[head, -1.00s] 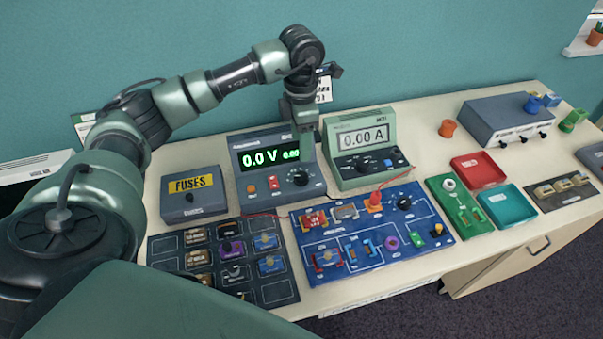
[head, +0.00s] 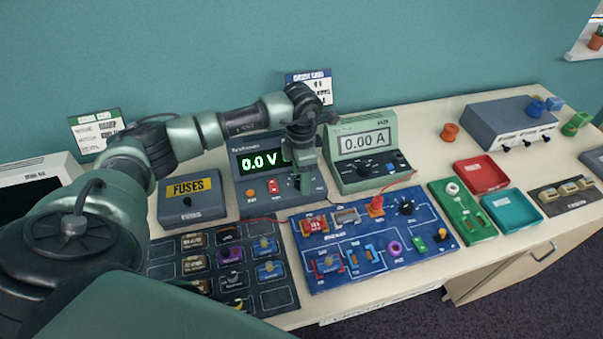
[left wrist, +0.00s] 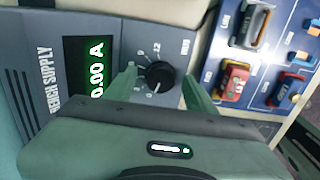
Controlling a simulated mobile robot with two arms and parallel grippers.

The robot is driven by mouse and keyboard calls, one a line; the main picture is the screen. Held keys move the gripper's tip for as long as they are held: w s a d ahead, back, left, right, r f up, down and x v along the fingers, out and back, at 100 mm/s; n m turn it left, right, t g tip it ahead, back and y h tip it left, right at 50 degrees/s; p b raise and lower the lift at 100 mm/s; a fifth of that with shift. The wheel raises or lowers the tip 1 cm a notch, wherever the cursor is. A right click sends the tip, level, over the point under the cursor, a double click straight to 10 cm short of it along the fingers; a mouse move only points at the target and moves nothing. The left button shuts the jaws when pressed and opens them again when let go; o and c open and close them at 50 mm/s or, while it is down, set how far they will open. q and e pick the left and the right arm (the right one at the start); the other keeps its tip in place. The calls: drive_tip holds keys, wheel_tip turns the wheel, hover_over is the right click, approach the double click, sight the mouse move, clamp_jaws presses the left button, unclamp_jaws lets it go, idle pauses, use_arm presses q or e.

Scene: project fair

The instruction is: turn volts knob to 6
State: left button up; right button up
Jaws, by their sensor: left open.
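The bench supply (head: 247,182) is a dark grey box with a green display reading 0.0 V. Its black volts knob (left wrist: 159,76) shows in the left wrist view, with a printed scale around it; its pointer is too small to read surely. My left gripper (head: 306,190) is over the knob side of the panel and hides the knob in the head view. In the left wrist view, its green fingers (left wrist: 161,88) are open, one on each side of the knob, with gaps visible. My right gripper is not in view.
The grey-green meter (head: 364,150), reading 0.00 A, stands close to the right of my left gripper. The yellow-labelled fuses box (head: 188,208) is to the left. The blue circuit board (head: 340,280) and a red wire lie in front.

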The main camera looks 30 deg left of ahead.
use_arm(q)
drive_tip(key=shift+f, duration=0.1)
clamp_jaws()
